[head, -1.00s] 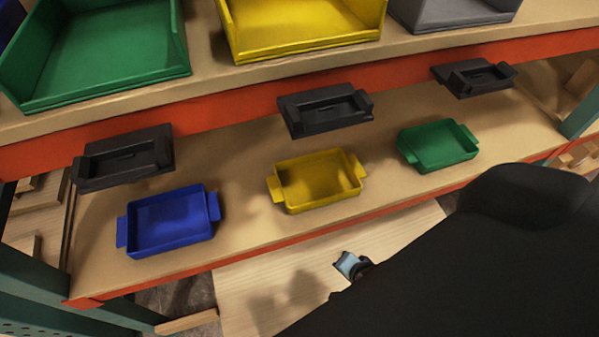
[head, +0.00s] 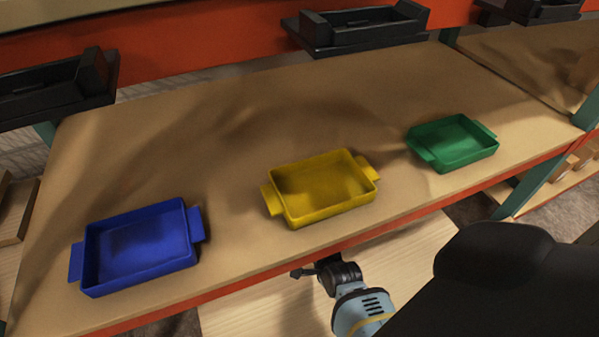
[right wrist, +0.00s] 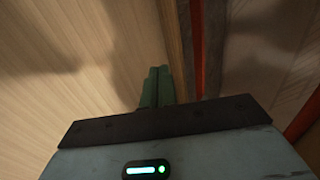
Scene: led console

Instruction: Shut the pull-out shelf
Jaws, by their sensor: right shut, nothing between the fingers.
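A pale wooden board, the pull-out shelf (head: 250,300), juts out below the red front edge of the tray shelf in the head view. Its far part is hidden under that shelf, and my right arm covers some of it. Pale wood (right wrist: 70,60) also fills the left of the right wrist view. My right gripper (right wrist: 157,88) is shut and empty, its green fingers together over the pale wood, close to a brown and red edge. I cannot tell whether they touch it. My left gripper is not in view.
The tray shelf (head: 230,140) above holds a blue tray (head: 140,250), a yellow tray (head: 322,190) and a green tray (head: 455,145). Black holders (head: 365,28) hang along the red beam (head: 200,45). A green post (head: 530,185) stands at the right.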

